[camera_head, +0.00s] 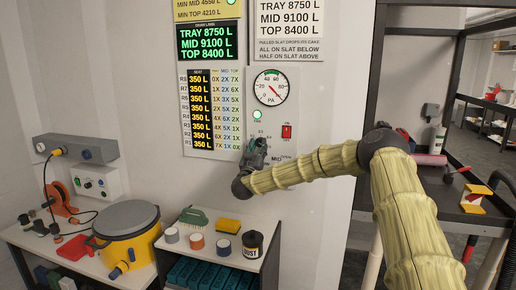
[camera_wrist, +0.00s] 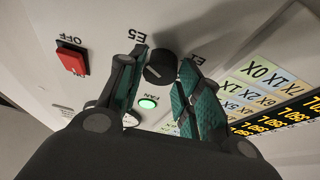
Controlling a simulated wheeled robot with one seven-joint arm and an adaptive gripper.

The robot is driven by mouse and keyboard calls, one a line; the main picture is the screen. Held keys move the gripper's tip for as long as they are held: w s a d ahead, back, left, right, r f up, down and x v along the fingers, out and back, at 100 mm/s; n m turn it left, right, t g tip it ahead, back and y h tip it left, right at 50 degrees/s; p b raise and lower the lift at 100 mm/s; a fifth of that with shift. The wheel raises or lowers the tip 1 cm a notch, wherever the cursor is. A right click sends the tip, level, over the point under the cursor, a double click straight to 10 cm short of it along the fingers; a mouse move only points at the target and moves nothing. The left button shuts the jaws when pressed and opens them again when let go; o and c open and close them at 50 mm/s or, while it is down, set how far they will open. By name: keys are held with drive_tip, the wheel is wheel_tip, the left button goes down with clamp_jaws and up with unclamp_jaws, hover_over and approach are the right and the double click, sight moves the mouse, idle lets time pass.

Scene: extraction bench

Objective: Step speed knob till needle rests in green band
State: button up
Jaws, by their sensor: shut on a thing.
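The dark round speed knob (camera_wrist: 160,70) is on the pale wall panel, with E-labels such as E5 around it. My gripper (camera_wrist: 161,66) has its teal fingers on either side of the knob and is shut on it. In the head view my gripper (camera_head: 256,146) covers most of the knob. The round PA gauge (camera_head: 269,88) is above it. A short green band (camera_head: 270,73) appears at the top of its dial. Its thin needle appears to slant to the lower right, off the green; the exact reading is too small to tell.
A red switch (camera_head: 286,131) marked OFF in the wrist view (camera_wrist: 72,60) is beside the knob. A lit green FAN lamp (camera_head: 257,115) is just above it. A slat chart (camera_head: 212,112) is on the left. Below are a yellow pot (camera_head: 130,247) and a shelf of small items.

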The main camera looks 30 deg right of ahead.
drive_tip(key=shift+r+n, duration=0.15)
drive_tip(key=shift+n, duration=0.15)
drive_tip(key=n+t+y+p, duration=0.1)
drive_tip(key=n, duration=0.2)
drive_tip(key=n+t+y+p, duration=0.1)
drive_tip(key=n+y, duration=0.1)
drive_tip(key=n, duration=0.2)
drive_tip(key=shift+s+r, duration=0.15)
drive_tip(key=n+y, duration=0.1)
drive_tip(key=n, duration=0.2)
drive_tip(key=n+y, duration=0.2)
drive_tip(key=n, duration=0.2)
drive_tip(key=shift+s+d+p, duration=0.1)
drive_tip(key=shift+d+p, duration=0.05)
drive_tip(key=shift+p, duration=0.15)
drive_tip(key=shift+n+y, duration=0.4)
drive_tip(key=o, duration=1)
